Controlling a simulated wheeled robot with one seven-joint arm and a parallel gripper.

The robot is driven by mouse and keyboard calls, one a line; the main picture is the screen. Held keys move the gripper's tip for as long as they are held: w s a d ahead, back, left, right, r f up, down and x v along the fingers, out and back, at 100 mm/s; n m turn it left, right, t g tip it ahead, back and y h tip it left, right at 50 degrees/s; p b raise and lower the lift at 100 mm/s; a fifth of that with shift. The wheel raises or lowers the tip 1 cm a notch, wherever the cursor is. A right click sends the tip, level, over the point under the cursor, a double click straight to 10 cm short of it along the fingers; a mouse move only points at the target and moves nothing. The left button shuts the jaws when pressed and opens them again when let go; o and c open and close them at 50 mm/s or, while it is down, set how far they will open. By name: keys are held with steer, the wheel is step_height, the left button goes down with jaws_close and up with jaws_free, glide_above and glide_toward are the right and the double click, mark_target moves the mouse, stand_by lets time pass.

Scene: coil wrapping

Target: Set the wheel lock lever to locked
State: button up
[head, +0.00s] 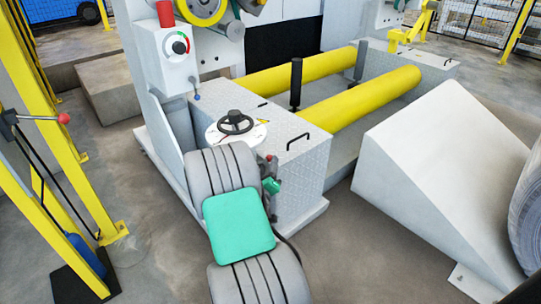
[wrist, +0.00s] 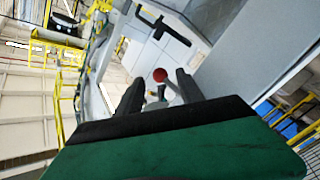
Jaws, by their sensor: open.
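A red ball knob, which looks like the end of the wheel lock lever (wrist: 160,75), shows in the wrist view between and just beyond the fingertips of my gripper (wrist: 157,84). The fingers are apart, and I cannot tell whether either touches the knob. In the head view my gripper (head: 270,172) is beside the front of the grey plated housing, with a small red spot at its tip. The black handwheel (head: 236,122) sits on a white round plate just behind it. The lever's shaft and its set position are mostly hidden.
The housing (head: 300,165) has black grab handles (head: 297,140) and a black post (head: 296,85). Two yellow rollers (head: 355,100) lie behind. A control box (head: 177,60) stands above left. A grey wedge ramp (head: 440,150) is at right, with open floor between.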

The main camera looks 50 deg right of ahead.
mark_target(270, 157)
steer(key=x, duration=0.7)
steer(key=shift+d+p, duration=0.15)
steer(key=shift+p, duration=0.2)
steer(key=shift+w, duration=0.1)
steer(key=shift+c, duration=0.2)
steer(key=shift+r, duration=0.1)
steer(key=c, duration=0.9)
jaws_close()
steer(key=shift+r, duration=0.2)
